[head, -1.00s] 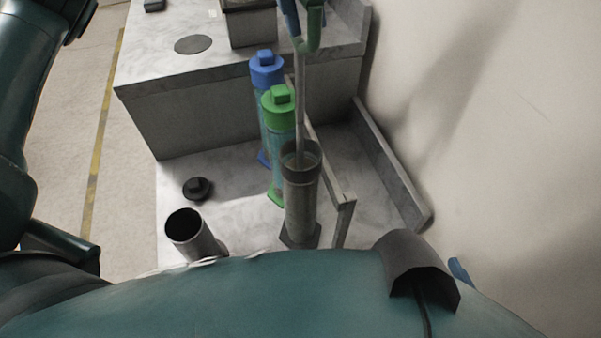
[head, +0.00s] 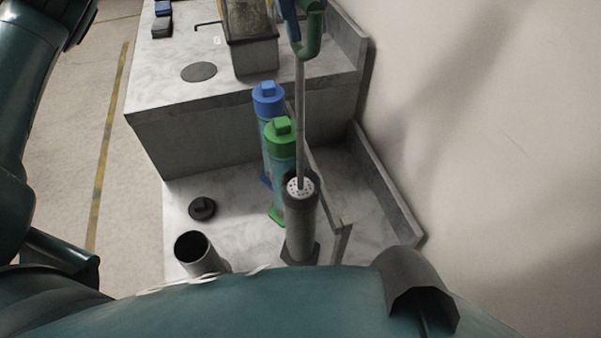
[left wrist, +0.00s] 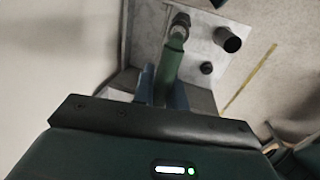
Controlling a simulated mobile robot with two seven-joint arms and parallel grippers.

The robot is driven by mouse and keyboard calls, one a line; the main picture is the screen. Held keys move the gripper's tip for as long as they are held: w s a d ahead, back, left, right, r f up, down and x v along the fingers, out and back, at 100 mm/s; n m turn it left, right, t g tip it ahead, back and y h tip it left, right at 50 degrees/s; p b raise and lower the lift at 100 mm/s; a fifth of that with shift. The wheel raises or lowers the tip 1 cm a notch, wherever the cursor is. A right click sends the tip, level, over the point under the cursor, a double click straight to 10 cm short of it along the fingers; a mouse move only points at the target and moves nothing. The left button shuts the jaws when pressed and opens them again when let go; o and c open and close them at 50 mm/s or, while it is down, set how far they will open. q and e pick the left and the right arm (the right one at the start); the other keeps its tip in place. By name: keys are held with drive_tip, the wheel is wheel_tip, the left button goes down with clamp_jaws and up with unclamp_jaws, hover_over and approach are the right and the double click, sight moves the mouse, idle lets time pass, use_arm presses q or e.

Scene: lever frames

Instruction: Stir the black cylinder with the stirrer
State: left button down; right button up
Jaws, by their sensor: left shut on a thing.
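The black cylinder (head: 302,228) stands upright on a hexagonal foot on the lower marble surface. The stirrer (head: 300,120) is a thin grey rod with a green hooked handle and a pale perforated disc at its lower end. The disc shows at the cylinder's mouth. My left gripper (head: 299,14), partly cut off at the top edge, is shut on the green handle above the cylinder. In the left wrist view, the blue fingers of the gripper (left wrist: 162,92) flank the green handle (left wrist: 168,65). My right gripper is not in view.
Blue-capped (head: 268,100) and green-capped (head: 281,140) cylinders stand close behind the black cylinder. A grey open tube (head: 200,252) and a black lid (head: 202,208) are to the left. A box (head: 250,45) sits on the higher slab. A low wall (head: 385,190) edges the right.

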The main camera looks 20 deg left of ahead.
use_arm(q)
drive_tip(key=shift+r+p, duration=0.55)
drive_tip(key=shift+r, duration=0.45)
drive_tip(key=shift+r+p, duration=0.55)
idle(0.4)
